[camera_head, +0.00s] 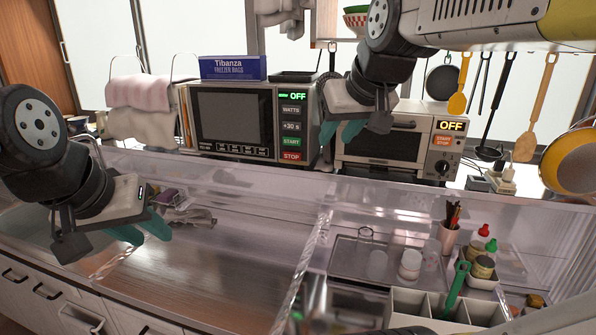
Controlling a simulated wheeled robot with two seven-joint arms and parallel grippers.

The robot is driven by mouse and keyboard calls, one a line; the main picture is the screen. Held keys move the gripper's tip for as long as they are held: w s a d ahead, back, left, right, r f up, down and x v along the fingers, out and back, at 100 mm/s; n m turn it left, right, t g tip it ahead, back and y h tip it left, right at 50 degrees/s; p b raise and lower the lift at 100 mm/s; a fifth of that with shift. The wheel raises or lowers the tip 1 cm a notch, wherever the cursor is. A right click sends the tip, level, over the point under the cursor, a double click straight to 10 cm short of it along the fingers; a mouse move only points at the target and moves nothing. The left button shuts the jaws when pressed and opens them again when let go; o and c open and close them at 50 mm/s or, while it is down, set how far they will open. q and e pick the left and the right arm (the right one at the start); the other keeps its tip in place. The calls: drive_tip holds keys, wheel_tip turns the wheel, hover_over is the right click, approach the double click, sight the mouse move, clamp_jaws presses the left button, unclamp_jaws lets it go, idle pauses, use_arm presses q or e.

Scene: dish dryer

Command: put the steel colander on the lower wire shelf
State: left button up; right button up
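I cannot make out a steel colander or a lower wire shelf in the head view. My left gripper (152,235) hangs at the left, over the clear-walled counter. Its teal fingers are apart with nothing seen between them. My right gripper (351,133) hangs at the upper middle, in front of the gap between the microwave and the toaster oven. Its teal fingers look apart, with nothing seen between them.
A microwave (235,118) and a toaster oven (380,147) stand behind the clear ledge. Bottles, jars and a white divided bin (408,303) stand at the right. Utensils and a yellow pan (575,160) hang at far right. The middle left counter (215,270) is mostly clear.

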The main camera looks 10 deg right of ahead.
drive_tip(key=s+a+f+g, duration=0.1)
drive_tip(key=s+a+f, duration=0.1)
drive_tip(key=s+f, duration=0.2)
drive_tip(key=s+a+f+g+y, duration=0.1)
drive_tip(key=s+a+f, duration=0.2)
drive_tip(key=f, duration=0.4)
drive_tip(key=shift+s+a, duration=0.35)
drive_tip(key=shift+s, duration=0.55)
